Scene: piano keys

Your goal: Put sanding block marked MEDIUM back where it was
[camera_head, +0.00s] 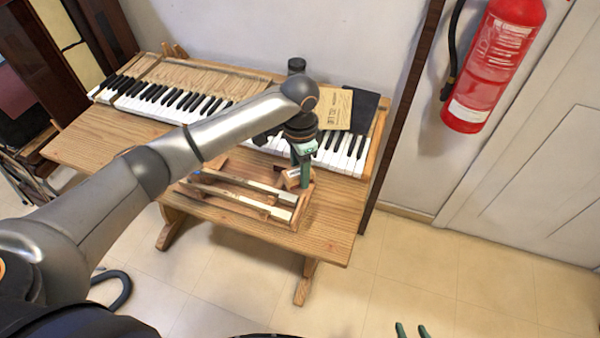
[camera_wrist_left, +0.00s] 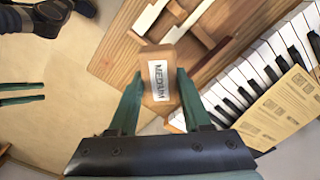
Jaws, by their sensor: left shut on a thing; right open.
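The sanding block (camera_wrist_left: 152,107), a brown block with a white label reading MEDIUM, is between the green fingers of my left gripper (camera_wrist_left: 160,74). The fingers are shut on it, one on each side. In the head view my left gripper (camera_head: 300,176) is at the right end of a wooden tray (camera_head: 308,208), with the block (camera_head: 290,177) partly hidden by the fingers. Whether the block touches the tray or hangs above it I cannot tell. My right gripper (camera_head: 412,330) is open and empty at the bottom edge, over the floor, away from the table.
Several long wooden piano keys (camera_head: 240,184) lie in the tray. The keyboard (camera_head: 180,97) runs along the back of the wooden table (camera_head: 100,140). A tan printed sheet (camera_head: 334,108) and a dark cloth (camera_head: 362,108) lie over its right end. The table's front left is bare.

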